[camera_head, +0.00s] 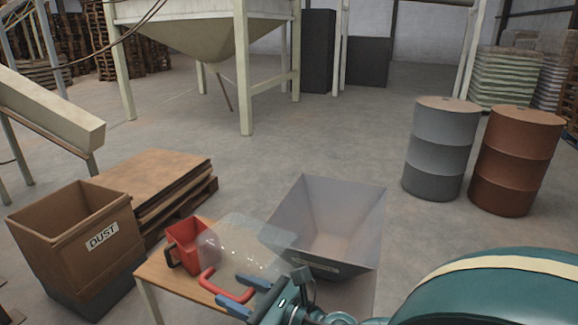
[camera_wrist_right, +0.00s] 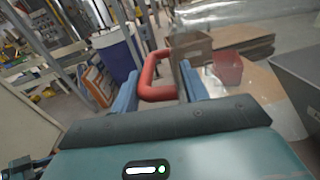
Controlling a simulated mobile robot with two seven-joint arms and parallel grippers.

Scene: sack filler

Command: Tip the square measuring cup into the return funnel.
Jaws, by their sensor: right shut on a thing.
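My right gripper (camera_head: 246,296) is shut on the red handle (camera_head: 226,287) of a clear, see-through cup (camera_head: 246,246). The handle also shows between the blue fingers in the right wrist view (camera_wrist_right: 158,82). The clear cup is over the right part of a small wooden table, beside the return funnel (camera_head: 290,208), a grey open-topped hopper with a label on its front. Its contents and exact tilt are hard to tell. A red square cup (camera_head: 186,250) with a dark handle stands on the table to the left. My left gripper is not in view.
The small wooden table (camera_head: 160,272) stands left of the funnel. A brown box marked DUST (camera_head: 62,240) is at the far left, with stacked boards on a pallet (camera_head: 160,178) behind. A grey drum (camera_head: 438,150) and a rust-red drum (camera_head: 515,160) stand right. Open floor lies behind.

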